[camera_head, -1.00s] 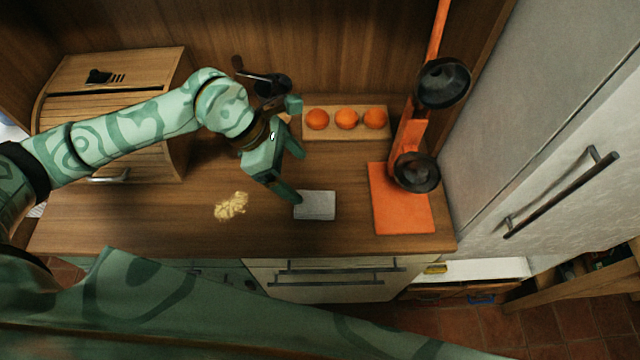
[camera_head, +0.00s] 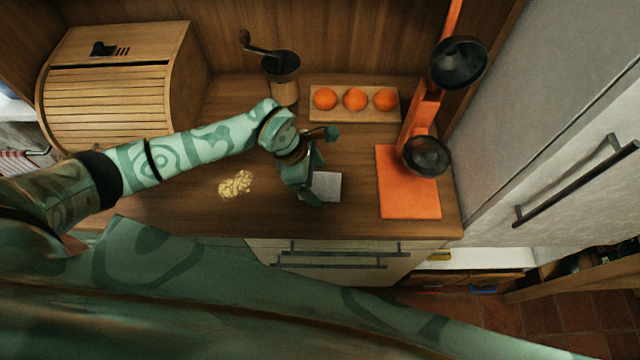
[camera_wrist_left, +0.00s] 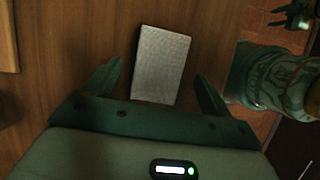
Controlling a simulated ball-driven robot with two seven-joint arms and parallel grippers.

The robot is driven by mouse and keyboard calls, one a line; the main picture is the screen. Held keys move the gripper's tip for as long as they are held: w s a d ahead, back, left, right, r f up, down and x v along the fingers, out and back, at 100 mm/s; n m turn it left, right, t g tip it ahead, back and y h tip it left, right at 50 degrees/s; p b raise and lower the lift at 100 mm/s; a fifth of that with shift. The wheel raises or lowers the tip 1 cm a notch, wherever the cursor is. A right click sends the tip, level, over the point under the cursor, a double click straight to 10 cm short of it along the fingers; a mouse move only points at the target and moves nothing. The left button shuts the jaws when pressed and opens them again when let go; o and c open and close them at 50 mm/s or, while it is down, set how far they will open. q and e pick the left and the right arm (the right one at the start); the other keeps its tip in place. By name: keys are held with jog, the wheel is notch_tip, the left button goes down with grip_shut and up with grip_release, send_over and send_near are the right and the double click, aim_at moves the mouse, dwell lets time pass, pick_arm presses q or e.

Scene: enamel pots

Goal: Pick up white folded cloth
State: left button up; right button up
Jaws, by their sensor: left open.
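The white folded cloth (camera_head: 327,187) lies flat on the wooden counter, partly hidden behind my left gripper in the head view. In the left wrist view the cloth (camera_wrist_left: 160,65) looks like a pale grey rectangle, slightly tilted, ahead of the gripper and between the lines of its two fingers. My left gripper (camera_head: 317,168) is above the counter at the cloth's left side. Its fingers are apart and empty, as the left wrist view (camera_wrist_left: 156,85) also shows. Whether it touches the cloth cannot be told. My right gripper is not clearly in the head view.
A pile of yellow crumbs (camera_head: 236,184) lies left of the cloth. An orange juicer press (camera_head: 408,190) stands to the right. Three oranges (camera_head: 355,99) sit on a wooden board behind. A coffee grinder (camera_head: 284,88) and a wooden bread box (camera_head: 110,100) stand at the back left.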

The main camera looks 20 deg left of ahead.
pick_arm(q)
jog(key=shift+d+f, duration=0.25)
jog(key=shift+f, duration=0.45)
jog(key=shift+f, duration=0.25)
jog(key=c, duration=1.1)
